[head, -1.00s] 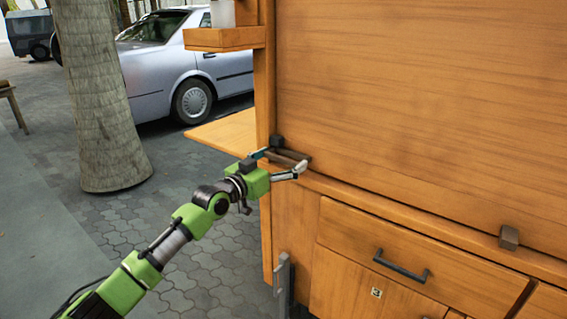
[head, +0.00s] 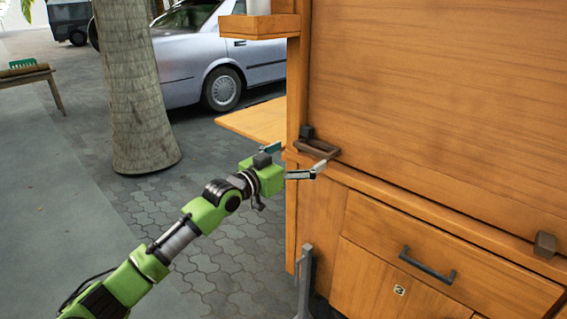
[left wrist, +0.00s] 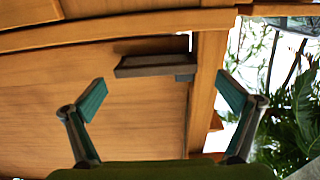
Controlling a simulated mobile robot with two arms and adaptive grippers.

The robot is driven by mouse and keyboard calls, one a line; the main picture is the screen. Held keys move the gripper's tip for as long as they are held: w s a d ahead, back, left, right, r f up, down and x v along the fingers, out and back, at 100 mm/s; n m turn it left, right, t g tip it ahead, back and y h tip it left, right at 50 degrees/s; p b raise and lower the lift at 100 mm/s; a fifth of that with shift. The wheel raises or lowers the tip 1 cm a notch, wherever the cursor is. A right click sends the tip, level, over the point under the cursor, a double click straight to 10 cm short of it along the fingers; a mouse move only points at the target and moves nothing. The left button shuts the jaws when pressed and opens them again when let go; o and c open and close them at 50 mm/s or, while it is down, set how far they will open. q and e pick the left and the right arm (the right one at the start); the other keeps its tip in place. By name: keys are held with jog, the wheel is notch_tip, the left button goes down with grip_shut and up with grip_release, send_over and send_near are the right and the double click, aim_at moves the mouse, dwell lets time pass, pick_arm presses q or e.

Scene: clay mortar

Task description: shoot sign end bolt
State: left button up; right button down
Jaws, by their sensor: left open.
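A dark bolt (head: 318,148), a brown bar with a small dark block at its end, sits at the lower left corner of the large wooden panel (head: 430,100). The bolt also shows in the left wrist view (left wrist: 153,66), above the gap between the fingers. My left gripper (head: 296,160) is open and empty, just in front of the bolt. In the left wrist view its two fingers (left wrist: 160,82) stand wide apart, and the bolt appears clear of both. My right gripper is not in view.
Below the panel are a ledge and a drawer with a dark handle (head: 427,265). A dark block (head: 545,244) sits on the ledge at right. A wooden side shelf (head: 255,122) juts out at left. A tree trunk (head: 138,90) and a car (head: 215,65) stand behind.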

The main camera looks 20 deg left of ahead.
pick_arm(q)
jog(key=v, duration=0.7)
jog(key=shift+s+a, duration=0.15)
jog(key=shift+s, duration=0.15)
